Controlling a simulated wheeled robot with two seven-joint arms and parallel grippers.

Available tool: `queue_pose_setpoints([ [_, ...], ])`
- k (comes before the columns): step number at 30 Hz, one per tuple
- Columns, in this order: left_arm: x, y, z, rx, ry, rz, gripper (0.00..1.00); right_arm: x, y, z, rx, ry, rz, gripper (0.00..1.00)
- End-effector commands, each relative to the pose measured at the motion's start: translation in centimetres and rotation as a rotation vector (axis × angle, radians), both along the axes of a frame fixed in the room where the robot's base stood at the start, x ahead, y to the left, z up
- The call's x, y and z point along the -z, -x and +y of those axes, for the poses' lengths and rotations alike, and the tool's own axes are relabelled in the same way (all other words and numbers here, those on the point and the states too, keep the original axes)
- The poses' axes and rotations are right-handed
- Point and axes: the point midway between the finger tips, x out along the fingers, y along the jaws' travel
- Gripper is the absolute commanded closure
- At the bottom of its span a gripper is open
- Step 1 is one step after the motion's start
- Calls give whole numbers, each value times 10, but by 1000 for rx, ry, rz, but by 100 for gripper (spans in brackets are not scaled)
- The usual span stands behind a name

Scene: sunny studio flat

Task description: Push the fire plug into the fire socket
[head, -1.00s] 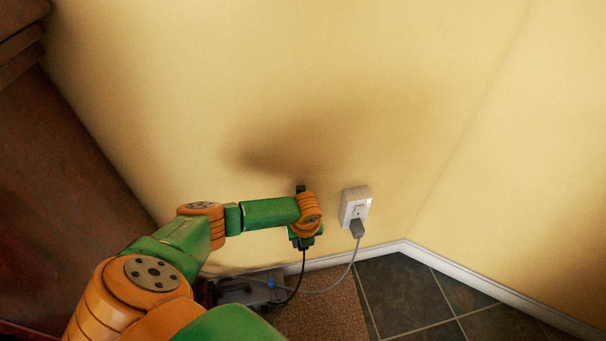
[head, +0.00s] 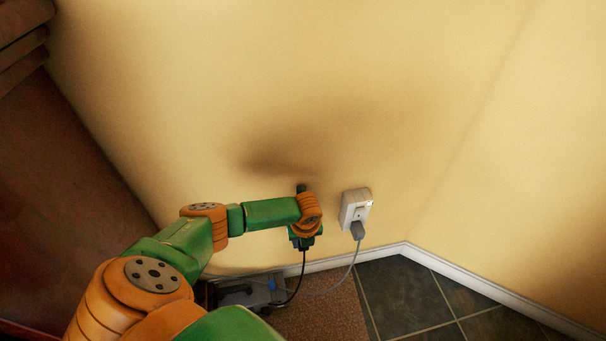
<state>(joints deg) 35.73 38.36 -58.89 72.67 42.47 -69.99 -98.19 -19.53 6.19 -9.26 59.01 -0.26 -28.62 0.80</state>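My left arm reaches in from the left, and my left gripper (head: 302,238) is close to the yellow wall, just left of a white wall socket (head: 356,204). The wrist hides the fingers, so I cannot see whether they are open or shut. A black cord (head: 302,272) hangs down from below the gripper; any plug at its upper end is hidden. A grey plug (head: 358,231) with a grey cord sits at the lower part of the white socket. I cannot see another socket; one may be hidden behind the gripper. My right gripper is not in view.
A grey box-like device (head: 246,293) lies on the floor by the wall, with cords near it. A brown mat (head: 322,308) and dark tiles (head: 405,294) cover the floor. Dark wooden furniture (head: 75,190) stands at the left. The wall right of the white socket is clear.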

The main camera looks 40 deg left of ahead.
Motion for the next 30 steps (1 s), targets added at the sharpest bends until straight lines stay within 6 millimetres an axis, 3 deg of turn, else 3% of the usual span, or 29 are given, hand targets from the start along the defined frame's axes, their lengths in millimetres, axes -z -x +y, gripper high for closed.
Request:
queue_pose_setpoints([
  [10,-3,-4,4,-2,-9,-13,100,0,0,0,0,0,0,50],
  [11,-3,-4,4,-2,-9,-13,54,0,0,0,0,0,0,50],
  [14,-3,-4,4,-2,-8,-12,28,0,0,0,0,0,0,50],
  [20,-3,-3,3,-2,-7,-10,28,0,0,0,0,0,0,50],
  [21,-2,-3,3,-2,-7,-10,25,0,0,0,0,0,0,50],
  [24,-2,-3,3,-2,-6,-10,0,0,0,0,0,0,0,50],
  [30,-2,-3,3,-3,-6,-8,0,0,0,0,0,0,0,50],
])
